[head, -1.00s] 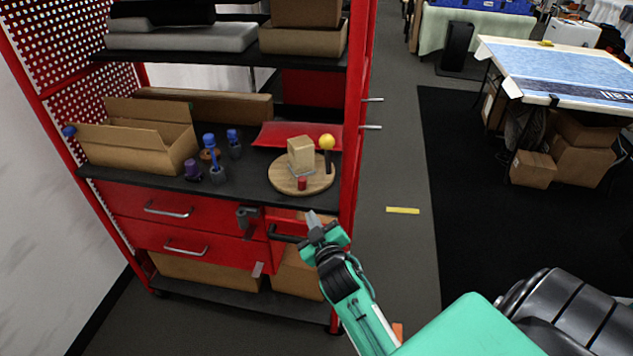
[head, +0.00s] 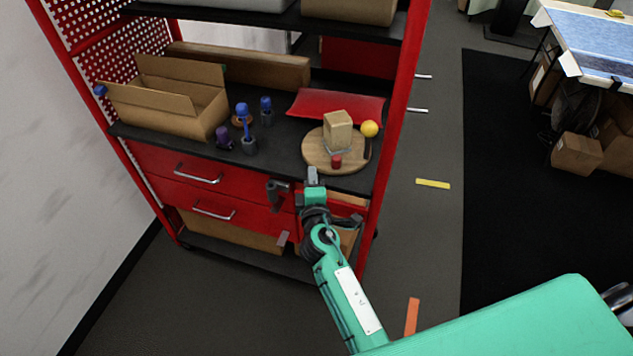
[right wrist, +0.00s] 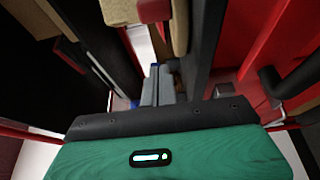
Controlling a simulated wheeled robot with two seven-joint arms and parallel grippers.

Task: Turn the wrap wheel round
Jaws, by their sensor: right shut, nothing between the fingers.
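The wrap wheel (head: 317,158) is a round wooden disc near the right end of the black shelf top. A cardboard-coloured block (head: 338,131) stands on it. A small red cylinder (head: 336,161) is at its front edge, and a yellow ball knob (head: 369,129) on a dark post is at its right. My right gripper (head: 313,176) is shut and empty, just in front of the shelf edge, left of the red cylinder and apart from the wheel. In the right wrist view its closed fingers (right wrist: 158,88) point ahead with nothing between them. My left gripper is not in view.
A red tray (head: 335,105) lies behind the wheel. A red rack post (head: 397,120) rises at the right. Handled red drawers (head: 200,174) are below.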

